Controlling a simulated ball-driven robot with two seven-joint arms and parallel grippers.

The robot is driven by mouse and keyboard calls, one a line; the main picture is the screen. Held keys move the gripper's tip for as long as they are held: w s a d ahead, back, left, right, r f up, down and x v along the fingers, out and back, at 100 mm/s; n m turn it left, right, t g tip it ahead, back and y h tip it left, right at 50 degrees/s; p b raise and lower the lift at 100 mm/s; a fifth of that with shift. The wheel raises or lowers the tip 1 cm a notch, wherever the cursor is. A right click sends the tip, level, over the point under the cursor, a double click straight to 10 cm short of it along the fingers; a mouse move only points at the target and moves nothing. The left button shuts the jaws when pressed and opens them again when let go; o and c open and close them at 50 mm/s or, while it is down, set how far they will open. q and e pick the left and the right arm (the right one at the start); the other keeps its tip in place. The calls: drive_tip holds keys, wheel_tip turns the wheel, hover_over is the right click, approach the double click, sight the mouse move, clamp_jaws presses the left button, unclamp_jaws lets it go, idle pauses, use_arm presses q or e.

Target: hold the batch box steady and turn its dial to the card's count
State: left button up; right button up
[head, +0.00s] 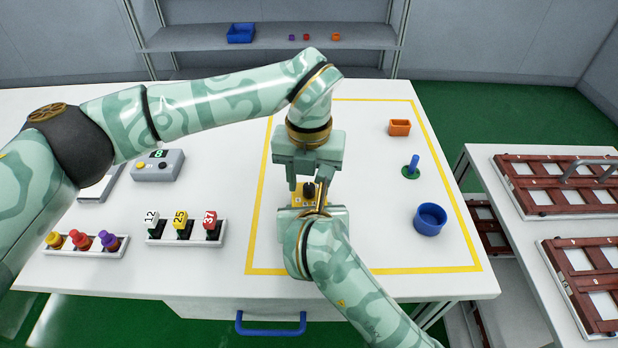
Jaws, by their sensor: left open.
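The batch box (298,197) is a small yellow block with a black dial (308,188) on top. It stands on the white table inside the yellow outline, mostly hidden by my grippers. My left gripper (308,186) points down over it from behind, its fingers open on either side of the dial. I cannot tell whether they touch it. My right gripper (314,200) is at the near side of the box; its own arm hides its jaws and its grip.
A grey box with a green display (158,165) and a tray of coloured knobs (85,243) are at left. Brown frames (560,180) lie on a side table.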

sight(309, 185)
use_arm(q)
clamp_jaws()
drive_tip(key=shift+m, duration=1.6)
unclamp_jaws()
wheel_tip(309, 185, up, 12)
